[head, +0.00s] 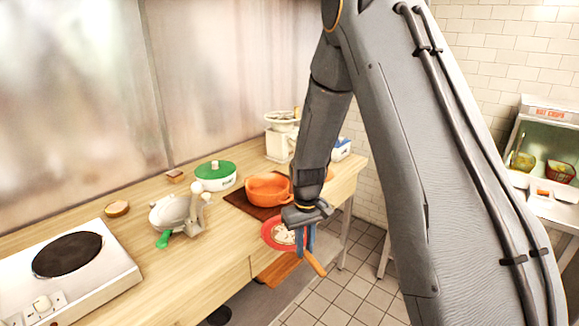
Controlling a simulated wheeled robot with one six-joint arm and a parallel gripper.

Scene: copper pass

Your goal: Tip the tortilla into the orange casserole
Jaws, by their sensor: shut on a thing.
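The orange casserole (262,189) stands open on a dark mat (240,205) on the wooden counter. My gripper (306,246), with blue fingers, is shut on the orange-brown handle (316,266) of a red pan (267,238). A pale, whitish tortilla (283,236) shows inside the pan. My gripper and fingers hide the pan's right side, and my wrist partly covers the casserole's right side.
A white pot with a green lid (215,176) stands left of the casserole. A pale appliance with a green handle (176,212) and a hot plate (70,262) lie further left. A white scale (280,137) stands behind. The front counter between is mostly clear.

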